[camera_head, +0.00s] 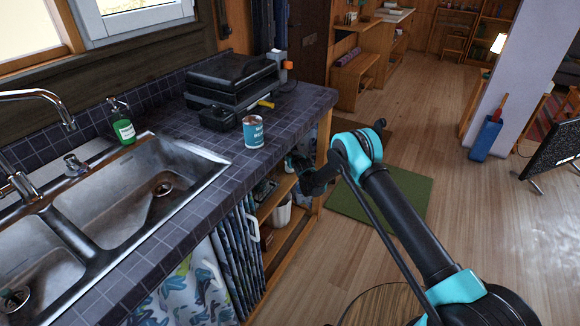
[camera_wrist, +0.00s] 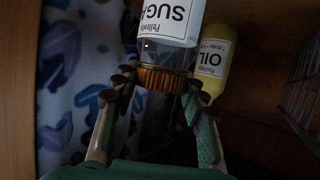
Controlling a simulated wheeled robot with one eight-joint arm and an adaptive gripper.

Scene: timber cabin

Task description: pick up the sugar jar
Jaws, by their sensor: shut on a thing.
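The sugar jar (camera_wrist: 165,25) shows in the wrist view with a white SUGAR label upside down in the picture and an amber-gold lid (camera_wrist: 162,79). My gripper (camera_wrist: 158,88) has one finger on each side of the lid and is shut on the jar. The jar's far end is cut off by the picture's top edge. In the head view my gripper (camera_head: 302,168) is at the open shelves under the counter's right end. I cannot make out the jar there.
A yellow oil bottle (camera_wrist: 214,60) stands close to the jar, behind the right finger. A wire rack (camera_wrist: 302,90) is at the right and a patterned curtain (camera_wrist: 75,75) at the left. The counter (camera_head: 215,190) holds a blue-labelled can (camera_head: 253,133) near its edge.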

